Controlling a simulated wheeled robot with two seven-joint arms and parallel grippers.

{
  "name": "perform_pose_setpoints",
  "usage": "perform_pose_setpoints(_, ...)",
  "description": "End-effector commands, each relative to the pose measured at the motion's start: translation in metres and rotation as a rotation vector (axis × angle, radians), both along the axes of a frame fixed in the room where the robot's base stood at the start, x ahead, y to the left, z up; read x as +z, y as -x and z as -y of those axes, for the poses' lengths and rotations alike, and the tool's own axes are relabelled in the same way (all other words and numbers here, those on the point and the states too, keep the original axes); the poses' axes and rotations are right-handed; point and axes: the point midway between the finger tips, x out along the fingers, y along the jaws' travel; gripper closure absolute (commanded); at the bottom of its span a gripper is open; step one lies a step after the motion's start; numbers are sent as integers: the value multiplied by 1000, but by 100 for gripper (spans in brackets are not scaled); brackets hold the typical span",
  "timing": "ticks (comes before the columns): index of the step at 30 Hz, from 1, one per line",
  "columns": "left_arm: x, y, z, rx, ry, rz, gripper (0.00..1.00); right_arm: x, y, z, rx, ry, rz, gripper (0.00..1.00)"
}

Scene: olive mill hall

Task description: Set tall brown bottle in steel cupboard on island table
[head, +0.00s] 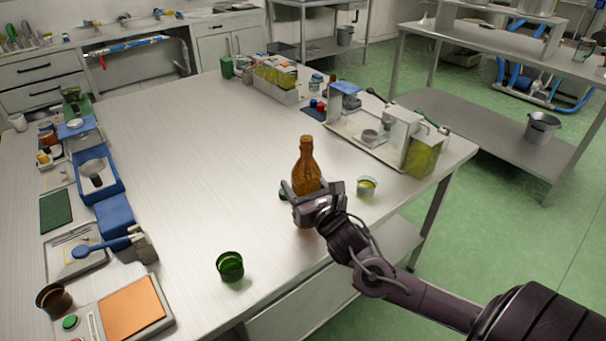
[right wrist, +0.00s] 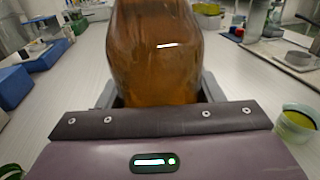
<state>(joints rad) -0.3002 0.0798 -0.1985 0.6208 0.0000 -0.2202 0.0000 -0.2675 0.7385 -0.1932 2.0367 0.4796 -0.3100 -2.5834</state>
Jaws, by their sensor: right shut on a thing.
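The tall brown bottle (head: 306,163) stands upright over the island table (head: 190,160), toward its front right part. My right gripper (head: 312,192) is shut on the bottle's lower body. In the right wrist view the brown bottle (right wrist: 157,55) fills the space between the fingers of my right gripper (right wrist: 157,95). No steel cupboard is clearly identifiable in the views. My left gripper is not in view.
A green cup (head: 230,267) stands near the front edge. A small cup with yellow contents (head: 366,187) is right of the bottle. A tray (head: 350,135) with containers lies behind right. Blue scales and boards line the left side. The table's middle is clear.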

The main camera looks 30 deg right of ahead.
Motion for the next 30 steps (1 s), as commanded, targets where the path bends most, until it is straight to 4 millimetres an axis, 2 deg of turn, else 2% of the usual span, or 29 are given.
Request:
perform_pose_setpoints(6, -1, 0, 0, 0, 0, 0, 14, -18, 0, 0, -1, -2, 8, 91)
perform_pose_setpoints(18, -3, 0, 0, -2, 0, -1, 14, -21, -1, 0, 0, 0, 8, 91)
perform_pose_setpoints(19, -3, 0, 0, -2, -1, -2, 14, -24, 0, 0, 0, 0, 1, 37)
perform_pose_setpoints(24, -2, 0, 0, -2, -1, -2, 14, -24, 0, 0, 0, 0, 1, 18)
perform_pose_setpoints(30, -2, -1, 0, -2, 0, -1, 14, -24, 0, 0, 0, 0, 1, 18)
